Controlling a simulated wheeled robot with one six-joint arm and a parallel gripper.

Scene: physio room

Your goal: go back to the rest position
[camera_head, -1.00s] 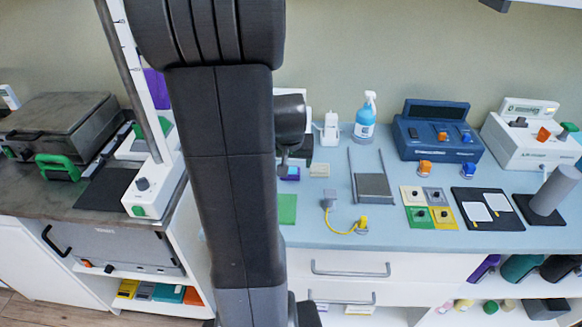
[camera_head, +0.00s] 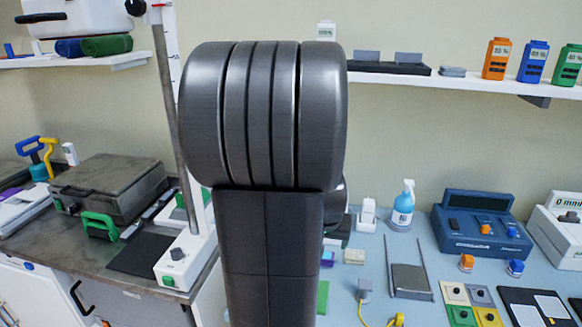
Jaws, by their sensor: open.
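My arm stands upright in the middle of the head view and covers a wide strip of the scene. Its end and my gripper do not show in this view. No object of the task itself is named. The arm hides the part of the counter behind it, between the grey workbench (camera_head: 58,228) on the left and the blue counter (camera_head: 345,285) on the right.
On the right counter stand a spray bottle (camera_head: 402,207), a blue console (camera_head: 482,222), a white console (camera_head: 556,238) and a grey plate with rods (camera_head: 410,281). On the left are a grey lidded box (camera_head: 108,186) and a stand with a pole (camera_head: 184,262). Wall shelves (camera_head: 470,80) hang above.

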